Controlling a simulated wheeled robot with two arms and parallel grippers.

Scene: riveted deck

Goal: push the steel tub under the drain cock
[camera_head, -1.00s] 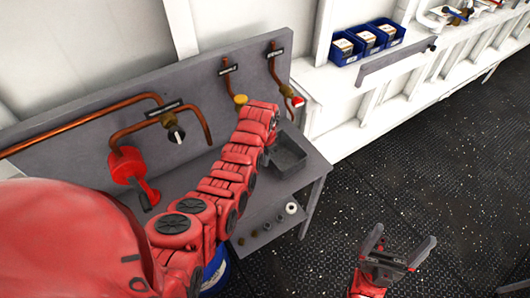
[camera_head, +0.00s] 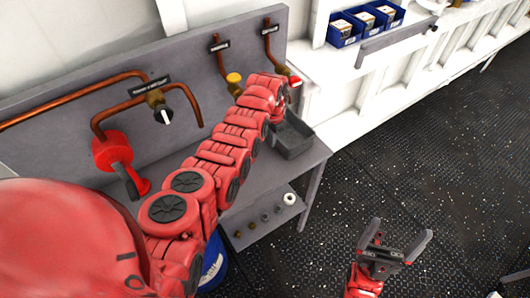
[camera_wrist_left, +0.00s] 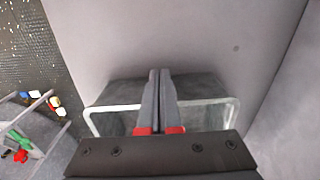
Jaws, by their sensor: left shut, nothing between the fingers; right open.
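The steel tub (camera_head: 295,140) is dark grey and open-topped. It stands on the grey bench (camera_head: 262,178) near its right end, partly hidden by my left arm. Three cocks hang on copper pipes: one with a white lever (camera_head: 166,115), one with a yellow knob (camera_head: 234,78), one with a red handle (camera_head: 294,81). Their labels are unreadable, so I cannot tell which is the drain cock. My left gripper (camera_wrist_left: 159,73) is shut and empty, its fingers overlapping the tub (camera_wrist_left: 110,122) in the left wrist view; contact is unclear. My right gripper (camera_head: 395,243) is open and empty, over the floor.
A red flanged fitting (camera_head: 112,152) stands at the bench's left. Small fittings and a white ring (camera_head: 290,199) lie on the lower shelf. Blue bins (camera_head: 345,30) stand on the white ledge at the back right. The dark floor (camera_head: 400,170) right of the bench is clear.

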